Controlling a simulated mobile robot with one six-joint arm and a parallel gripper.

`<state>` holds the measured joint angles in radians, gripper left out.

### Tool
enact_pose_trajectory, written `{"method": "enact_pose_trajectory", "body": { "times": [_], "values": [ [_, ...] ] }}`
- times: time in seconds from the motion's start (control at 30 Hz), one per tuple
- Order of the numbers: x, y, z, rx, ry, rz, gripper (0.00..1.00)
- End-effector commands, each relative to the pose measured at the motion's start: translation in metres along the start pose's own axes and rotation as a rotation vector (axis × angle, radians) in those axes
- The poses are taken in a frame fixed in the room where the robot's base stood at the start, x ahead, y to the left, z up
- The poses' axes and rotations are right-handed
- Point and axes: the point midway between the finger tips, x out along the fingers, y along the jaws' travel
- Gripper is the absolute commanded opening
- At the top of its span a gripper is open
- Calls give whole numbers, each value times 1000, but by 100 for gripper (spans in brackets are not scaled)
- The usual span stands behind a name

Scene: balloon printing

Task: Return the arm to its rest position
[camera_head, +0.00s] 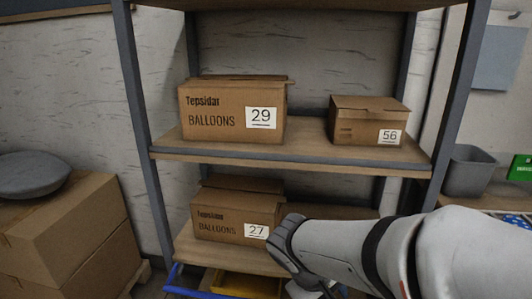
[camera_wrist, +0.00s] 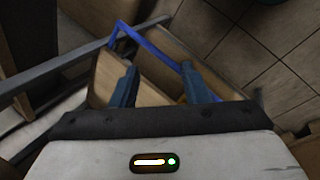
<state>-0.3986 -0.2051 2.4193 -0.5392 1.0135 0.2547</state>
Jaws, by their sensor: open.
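My arm reaches in from the lower right in the head view, in front of the shelf's lower part. In the wrist view my gripper (camera_wrist: 158,85) has its two blue-grey fingers apart, with nothing held between them. Below the fingers are a blue-edged item (camera_wrist: 150,45) and wooden surfaces. In the head view the fingertips are hidden behind my wrist.
A metal-framed shelf (camera_head: 290,154) holds a box marked 29 (camera_head: 215,115), a box marked 56 (camera_head: 360,118) and, lower, a box marked 27 (camera_head: 220,218), partly beside my arm. Cardboard boxes (camera_head: 70,235) stand left. A grey bin (camera_head: 470,170) is at right.

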Motion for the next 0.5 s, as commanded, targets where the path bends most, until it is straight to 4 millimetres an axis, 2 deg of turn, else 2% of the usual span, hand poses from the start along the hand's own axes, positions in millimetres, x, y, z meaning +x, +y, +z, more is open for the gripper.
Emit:
{"method": "enact_pose_trajectory", "body": {
  "times": [0.03,0.3,0.5],
  "values": [
    [-30,18,10,53,3,-42,41],
    [-109,58,42,305,59,-263,41],
    [-150,77,53,442,122,-362,41]
  ]
}}
